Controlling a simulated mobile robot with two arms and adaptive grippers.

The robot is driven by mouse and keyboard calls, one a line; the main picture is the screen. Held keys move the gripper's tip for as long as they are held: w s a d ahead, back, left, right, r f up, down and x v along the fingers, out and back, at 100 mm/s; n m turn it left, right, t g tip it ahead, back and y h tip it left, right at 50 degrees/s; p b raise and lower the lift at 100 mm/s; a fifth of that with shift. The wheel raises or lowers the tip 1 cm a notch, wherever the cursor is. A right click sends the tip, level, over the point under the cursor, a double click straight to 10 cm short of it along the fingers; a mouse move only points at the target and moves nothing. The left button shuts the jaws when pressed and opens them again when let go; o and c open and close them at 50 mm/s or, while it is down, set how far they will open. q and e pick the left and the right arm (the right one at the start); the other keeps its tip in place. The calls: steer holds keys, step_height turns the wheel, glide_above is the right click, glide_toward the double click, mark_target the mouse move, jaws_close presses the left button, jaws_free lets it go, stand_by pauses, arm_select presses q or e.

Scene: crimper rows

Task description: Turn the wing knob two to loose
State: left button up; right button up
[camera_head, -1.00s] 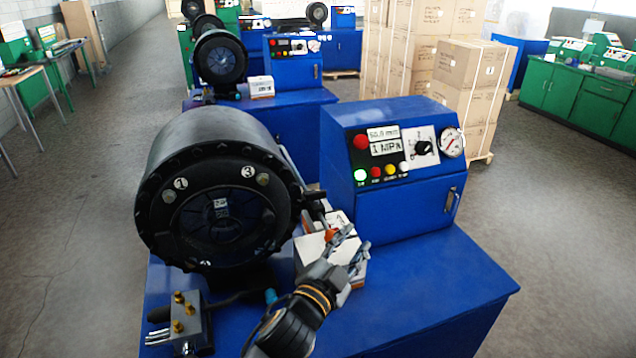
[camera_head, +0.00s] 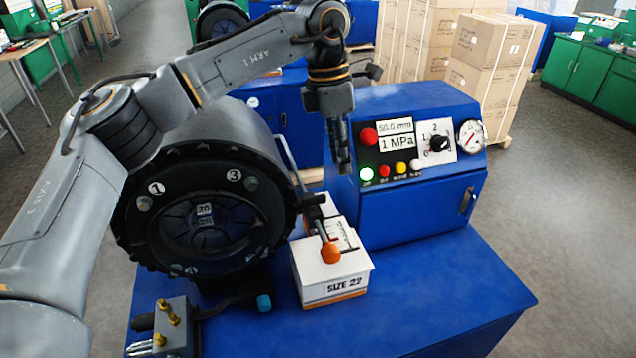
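The big black round crimper head (camera_head: 215,125) stands on the left of the blue bench. Its front ring carries small bolts or knobs with round labels; I read 1 and 3, and the low label is unclear. No wing knob labelled two can be made out. The blue control box (camera_head: 425,200) has a black selector knob (camera_head: 438,143) with a scale of 0, 1 and 2. My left gripper (camera_head: 342,168) points down in front of the control box's left edge, above the white box. Its fingers look close together, but their gap is unclear. My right gripper is out of view.
A valve block with brass fittings (camera_head: 163,325) sits at the front left. The bench's right top (camera_head: 450,285) is clear.

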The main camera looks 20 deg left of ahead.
arm_select(q)
step_height(320, 180, up, 3)
steer(key=y, duration=0.2)
glide_above(314, 196)
steer(key=shift+n, duration=0.3)
step_height(314, 196, down, 13)
steer(key=p, duration=0.5)
steer(key=shift+r+p, duration=0.1)
steer(key=shift+p, duration=0.3)
steer(key=shift+f, duration=0.35)
jaws_close()
